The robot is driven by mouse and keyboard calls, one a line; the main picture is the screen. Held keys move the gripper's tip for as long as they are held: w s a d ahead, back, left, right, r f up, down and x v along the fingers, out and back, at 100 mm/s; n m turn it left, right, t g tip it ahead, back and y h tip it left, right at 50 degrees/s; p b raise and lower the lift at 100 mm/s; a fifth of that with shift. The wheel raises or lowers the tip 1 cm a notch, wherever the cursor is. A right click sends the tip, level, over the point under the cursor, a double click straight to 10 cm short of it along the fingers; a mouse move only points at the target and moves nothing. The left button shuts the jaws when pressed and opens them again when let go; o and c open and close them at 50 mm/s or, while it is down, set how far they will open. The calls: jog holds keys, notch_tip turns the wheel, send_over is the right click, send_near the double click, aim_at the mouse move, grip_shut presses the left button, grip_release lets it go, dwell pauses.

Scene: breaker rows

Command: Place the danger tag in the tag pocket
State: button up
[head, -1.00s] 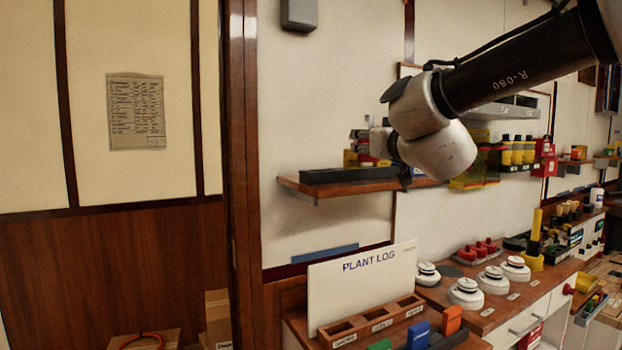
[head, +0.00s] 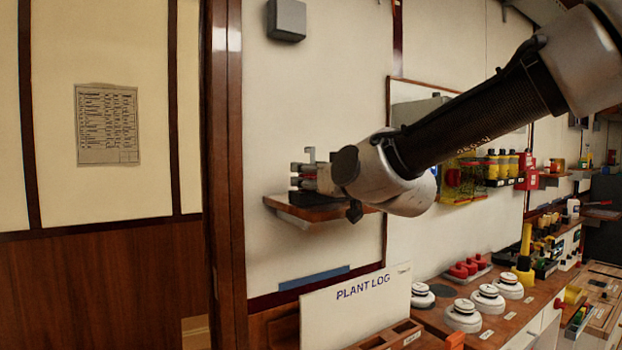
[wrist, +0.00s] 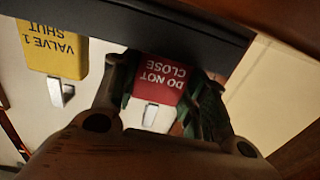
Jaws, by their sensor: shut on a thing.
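The danger tag, red with white DO NOT CLOSE lettering (wrist: 160,90), appears upside down in the wrist view. My gripper (wrist: 164,76) is shut on it, one finger at each side. A pale clip shows beyond the tag. The tag's upper edge meets a dark bar (wrist: 150,25); I cannot tell whether they touch. In the head view my gripper is largely hidden by my wrist, near the wall shelf (head: 320,211). I cannot identify the tag pocket in either view.
A yellow VALVE 1 SHUT tag (wrist: 55,50) hangs left of my gripper. Below my arm in the head view are the PLANT LOG board (head: 350,310), white round knobs (head: 463,317) and red knobs (head: 463,269). A wooden post (head: 222,180) stands left of the shelf.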

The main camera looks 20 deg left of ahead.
jog(key=shift+f, duration=0.3)
jog(key=shift+f, duration=0.15)
jog(key=o, duration=1)
